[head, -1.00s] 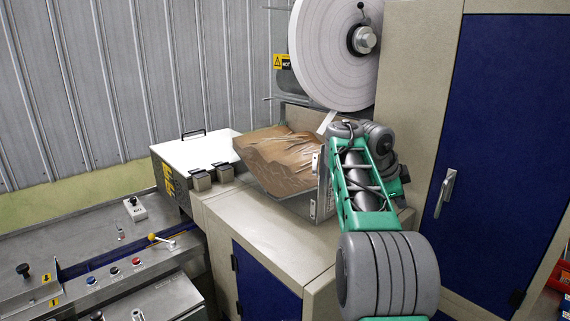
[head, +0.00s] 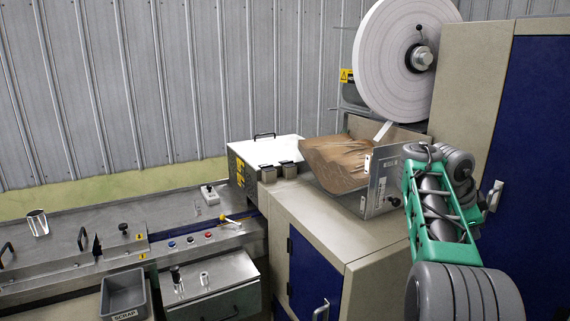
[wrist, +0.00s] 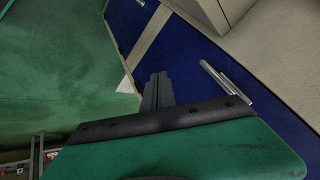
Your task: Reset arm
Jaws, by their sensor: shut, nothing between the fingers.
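My arm (head: 435,205), green and grey, is folded at the right of the head view, in front of the beige and blue cabinet. Its end is hidden there behind its own links. In the wrist view my gripper (wrist: 157,90) shows as two dark fingers close together, shut and empty. It points over a green floor and a blue cabinet door, and touches nothing that I can see.
A metal tray (head: 381,183) with brown wrapper sits on the beige machine, below a large white paper roll (head: 385,70). A grey scrap bin (head: 124,295) stands lower left. Blue doors with metal handles (head: 494,195) are near my arm.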

